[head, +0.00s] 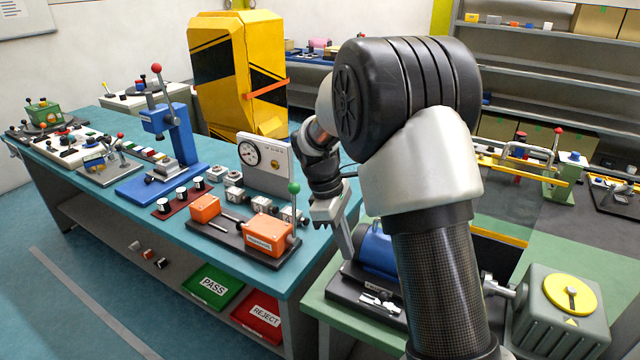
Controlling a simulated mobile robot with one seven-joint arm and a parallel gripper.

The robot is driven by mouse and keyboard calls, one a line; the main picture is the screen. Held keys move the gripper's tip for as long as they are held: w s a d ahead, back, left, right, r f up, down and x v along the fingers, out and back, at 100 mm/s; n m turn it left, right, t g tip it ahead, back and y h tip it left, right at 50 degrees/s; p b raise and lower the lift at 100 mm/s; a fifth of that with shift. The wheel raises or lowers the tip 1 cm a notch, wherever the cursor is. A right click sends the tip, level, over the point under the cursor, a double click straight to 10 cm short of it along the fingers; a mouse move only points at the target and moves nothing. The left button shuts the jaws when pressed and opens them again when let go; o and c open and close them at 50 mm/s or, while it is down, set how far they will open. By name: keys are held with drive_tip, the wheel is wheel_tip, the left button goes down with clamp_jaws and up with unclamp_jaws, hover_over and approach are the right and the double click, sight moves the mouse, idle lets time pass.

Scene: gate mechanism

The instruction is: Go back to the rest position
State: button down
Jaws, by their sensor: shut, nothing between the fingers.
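My gripper (346,250) hangs in the middle of the head view, fingers pointing down, shut and empty. It is at the right end of the teal bench (100,165), near the gap to the green table (330,308). In the picture it lies just right of the orange device with a green-knobbed lever (294,208) and just left of the blue cylindrical unit (376,250). I cannot tell its height above the benches. My arm covers the middle right of the view and hides part of the green table.
A grey box with a yellow dial (570,294) stands at the front right. A blue press (172,135) and a gauge panel (264,162) stand on the teal bench. A yellow-black cabinet (235,70) is behind it. Green PASS (212,288) and red REJECT (260,315) bins sit below. Left floor is mostly clear.

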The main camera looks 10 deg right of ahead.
drive_tip(key=s+d+r+m+t+y+p, duration=0.1)
drive_tip(key=s+r+m+t+y, duration=0.15)
drive_tip(key=s+r+m, duration=0.75)
drive_tip(key=s+r+m+t, duration=0.2)
drive_tip(key=s+r+t, duration=0.2)
drive_tip(key=s+r, duration=0.5)
drive_tip(key=s, duration=0.4)
drive_tip(key=shift+d+m+y+p, duration=0.15)
drive_tip(key=shift+m+y+p, duration=0.15)
drive_tip(key=shift+y+p, duration=0.05)
drive_tip(key=shift+s, duration=0.1)
